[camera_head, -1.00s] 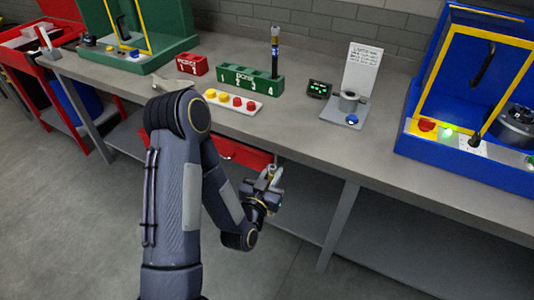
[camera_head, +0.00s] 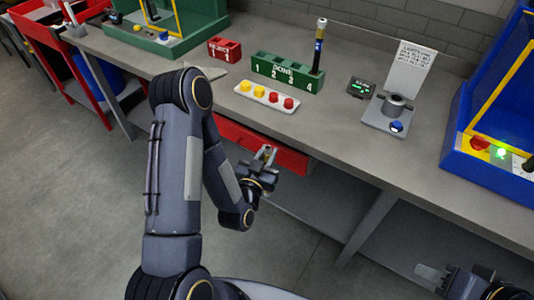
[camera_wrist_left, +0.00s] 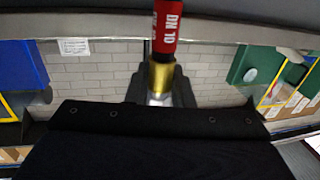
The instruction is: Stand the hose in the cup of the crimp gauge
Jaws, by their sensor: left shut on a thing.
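The crimp gauge (camera_head: 373,121) is a grey plate on the bench, right of centre in the head view. Its round grey cup (camera_head: 396,106) stands open at the top, with a blue button in front and a white text card behind. My left gripper (camera_head: 266,155) is in front of the bench edge, left of and well away from the gauge. In the left wrist view it is shut on the hose (camera_wrist_left: 166,30), which has a red DN 10 sleeve and a brass ferrule. I cannot make the hose out in the head view. My right gripper (camera_head: 432,275) is at lower right, its opening unclear.
A small black display (camera_head: 361,88) is left of the gauge. A green numbered rack (camera_head: 290,75) holds a dark hose in slot 4. A tray of yellow and red buttons (camera_head: 266,101), a red block (camera_head: 224,48) and a blue machine (camera_head: 490,160) share the bench. A red drawer (camera_head: 290,155) is below.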

